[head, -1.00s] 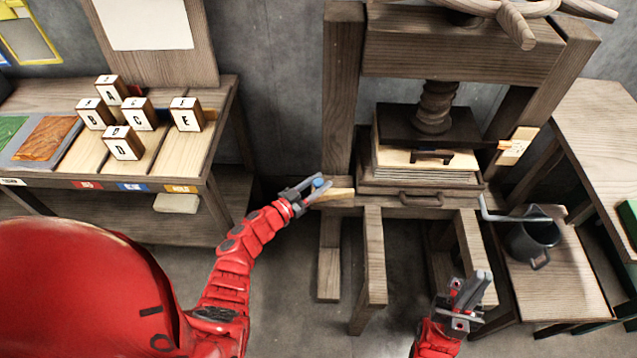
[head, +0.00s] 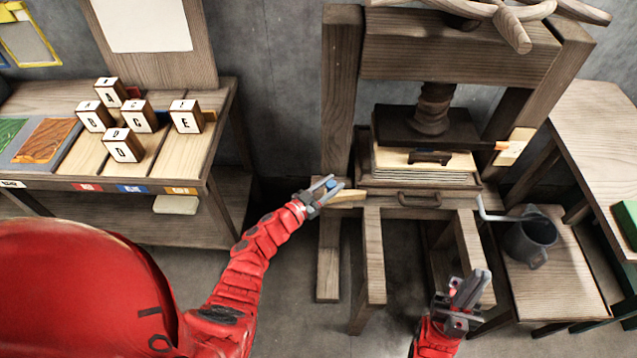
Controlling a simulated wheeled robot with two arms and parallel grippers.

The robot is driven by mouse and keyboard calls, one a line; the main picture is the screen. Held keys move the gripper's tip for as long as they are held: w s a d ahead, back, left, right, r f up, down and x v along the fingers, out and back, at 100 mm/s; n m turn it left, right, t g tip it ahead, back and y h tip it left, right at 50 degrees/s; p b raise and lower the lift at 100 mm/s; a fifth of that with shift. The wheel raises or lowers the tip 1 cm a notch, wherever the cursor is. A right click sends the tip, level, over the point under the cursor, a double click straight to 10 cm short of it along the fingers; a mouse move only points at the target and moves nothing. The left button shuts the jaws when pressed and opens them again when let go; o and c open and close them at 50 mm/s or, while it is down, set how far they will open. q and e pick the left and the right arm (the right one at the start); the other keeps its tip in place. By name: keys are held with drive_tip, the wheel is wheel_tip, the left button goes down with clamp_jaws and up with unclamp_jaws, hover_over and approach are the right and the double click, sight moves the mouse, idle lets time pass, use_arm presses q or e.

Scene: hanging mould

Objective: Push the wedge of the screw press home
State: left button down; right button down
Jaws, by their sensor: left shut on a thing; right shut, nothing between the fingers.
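The screw press (head: 460,50) stands in the middle of the head view, with a dark platen (head: 410,130) on its screw above a stack of boards and sheets (head: 425,173). A pale wooden wedge (head: 352,196) lies at the left side of the press, low beside the left post, pointing right. My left gripper (head: 328,188) is shut on the wedge's outer end, where a blue spot shows. The wedge's tip meets or nears the press bed; the exact contact is too small to tell. My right gripper (head: 470,288) is shut and empty, in front of the press's right leg.
A bench (head: 190,150) with lettered blocks (head: 123,145) stands at the left. Floor between bench and press is clear.

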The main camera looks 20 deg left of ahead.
sight(341, 193)
use_arm(q)
drive_tip(key=d, duration=0.2)
drive_tip(key=shift+w+d+r, duration=0.2)
drive_tip(key=shift+w+d, duration=0.2)
drive_tip(key=shift+c, duration=2.3)
unclamp_jaws()
drive_tip(key=shift+d+f, duration=0.1)
drive_tip(key=shift+s+a+f, duration=0.2)
drive_tip(key=shift+s+a, duration=0.1)
drive_tip(key=shift+s, duration=0.15)
drive_tip(key=b+v, duration=0.1)
drive_tip(key=v, duration=1.5)
drive_tip(key=shift+s+r, duration=0.15)
